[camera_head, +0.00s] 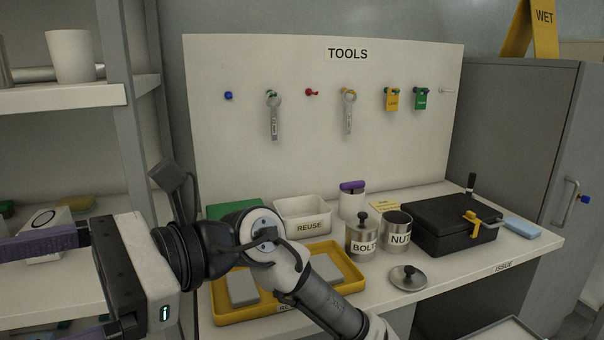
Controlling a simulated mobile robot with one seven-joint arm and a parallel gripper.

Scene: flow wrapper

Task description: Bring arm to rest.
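My gripper (45,288) is at the lower left, its white and black body turned so that the fingers point left. Two purple-faced fingers stand well apart, one above the other; their tips run to or past the picture's edge. The gap between them shows only shelf behind, so it looks open and empty. My arm (325,300) reaches up from the bottom centre, bends at a dark joint in front of the yellow tray (222,312), and hides part of the tray and bench.
The bench (455,275) holds a REUSE bin (305,228), BOLTS jar (362,240), NUTS jar (397,240), loose lid (407,278) and black case (440,235). A TOOLS board (400,150) stands behind. Shelves (60,98) are close at left; a grey cabinet (515,140) is at right.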

